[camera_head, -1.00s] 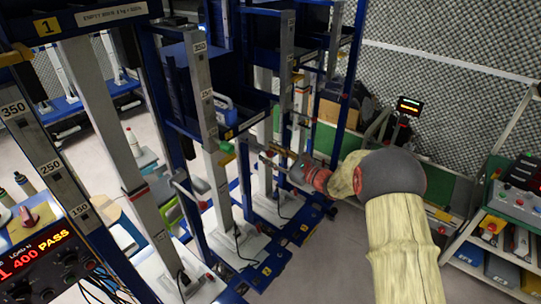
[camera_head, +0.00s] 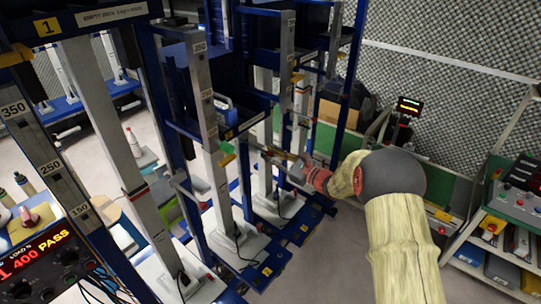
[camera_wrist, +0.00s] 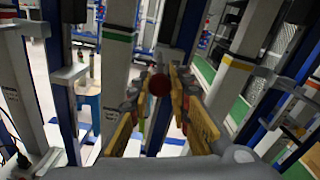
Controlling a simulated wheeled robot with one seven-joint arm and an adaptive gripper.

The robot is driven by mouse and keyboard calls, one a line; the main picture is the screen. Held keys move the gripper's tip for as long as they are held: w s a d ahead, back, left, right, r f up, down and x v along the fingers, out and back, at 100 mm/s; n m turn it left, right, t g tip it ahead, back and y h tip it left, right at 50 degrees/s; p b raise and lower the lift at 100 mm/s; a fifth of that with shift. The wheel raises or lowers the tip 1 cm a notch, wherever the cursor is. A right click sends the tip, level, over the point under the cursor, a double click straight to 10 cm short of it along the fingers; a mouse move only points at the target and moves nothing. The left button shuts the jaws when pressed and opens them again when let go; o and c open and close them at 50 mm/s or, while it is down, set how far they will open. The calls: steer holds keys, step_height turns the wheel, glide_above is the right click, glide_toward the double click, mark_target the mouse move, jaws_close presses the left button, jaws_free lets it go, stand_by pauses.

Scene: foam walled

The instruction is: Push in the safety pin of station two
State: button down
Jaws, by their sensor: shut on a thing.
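My gripper (camera_head: 270,154) reaches in from the right among the upright columns of the stations. In the wrist view its two yellow-sided fingers (camera_wrist: 158,95) stand either side of a dark red round knob (camera_wrist: 158,84), which I take to be the safety pin's head. The fingers are shut on it. The pin's shaft and its hole are hidden behind the knob and fingers. A grey column with a green band (camera_wrist: 118,36) stands just left of the fingers. In the head view a grey scaled column (camera_head: 209,125) stands left of the gripper. I cannot read which station this is.
Blue frames and crossbars (camera_head: 250,122) crowd the space around the gripper. A sign "1" (camera_head: 46,27) marks the near left station, with a display reading PASS (camera_head: 55,255). A shelf cart (camera_head: 500,215) stands at right. Grey floor lies clear between.

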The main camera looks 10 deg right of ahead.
mark_target(253, 146)
steer(key=b+x, duration=0.1)
steer(key=x, duration=0.7)
steer(key=shift+w+a+f+b, duration=0.1)
steer(key=shift+w+a+b, duration=0.15)
steer(key=shift+b, duration=0.05)
steer(key=shift+r, duration=0.2)
steer(key=c, duration=1.9)
jaws_free()
steer(key=shift+w+a+f, duration=0.1)
steer(key=shift+w, duration=0.1)
steer(key=shift+o, duration=1.4)
steer(key=shift+s, duration=0.1)
steer(key=v, duration=1.2)
